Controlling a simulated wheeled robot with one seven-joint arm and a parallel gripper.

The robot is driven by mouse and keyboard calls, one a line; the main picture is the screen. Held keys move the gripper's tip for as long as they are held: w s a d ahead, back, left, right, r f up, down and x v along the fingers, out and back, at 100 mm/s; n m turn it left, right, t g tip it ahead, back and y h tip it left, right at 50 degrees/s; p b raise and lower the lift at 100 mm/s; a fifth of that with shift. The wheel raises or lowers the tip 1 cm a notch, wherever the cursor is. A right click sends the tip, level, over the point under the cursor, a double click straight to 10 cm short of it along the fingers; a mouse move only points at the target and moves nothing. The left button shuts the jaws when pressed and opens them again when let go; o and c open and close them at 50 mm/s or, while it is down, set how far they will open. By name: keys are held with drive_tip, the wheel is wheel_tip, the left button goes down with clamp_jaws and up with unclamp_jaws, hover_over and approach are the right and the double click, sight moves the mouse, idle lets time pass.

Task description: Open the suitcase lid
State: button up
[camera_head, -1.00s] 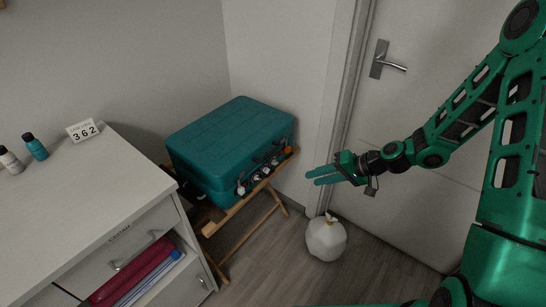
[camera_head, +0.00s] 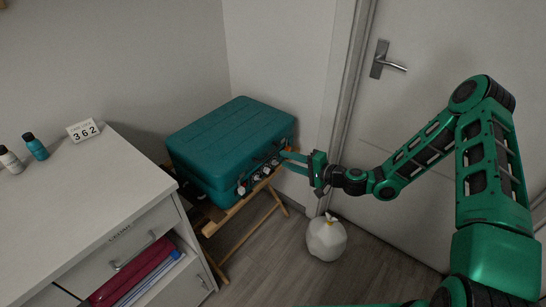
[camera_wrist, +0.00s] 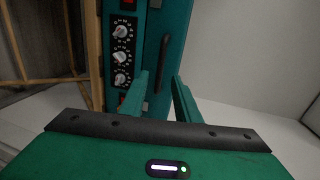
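The teal suitcase (camera_head: 230,142) lies flat and shut on a wooden folding stand, its handle and dial side facing me. In the wrist view its front side (camera_wrist: 178,50) stands on end, with a dark handle (camera_wrist: 163,62) and several dials (camera_wrist: 121,55). My gripper (camera_head: 286,161) is at the right end of the suitcase front. In the wrist view its two green fingers (camera_wrist: 160,92) are apart, on either side of the lower part of the handle. I cannot tell whether they touch it. Nothing is held.
The wooden stand (camera_head: 240,207) carries the suitcase. A white bag (camera_head: 326,238) sits on the floor below my gripper. A door (camera_head: 440,120) is at the right.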

drive_tip(key=x, duration=0.7)
drive_tip(key=shift+c, duration=0.3)
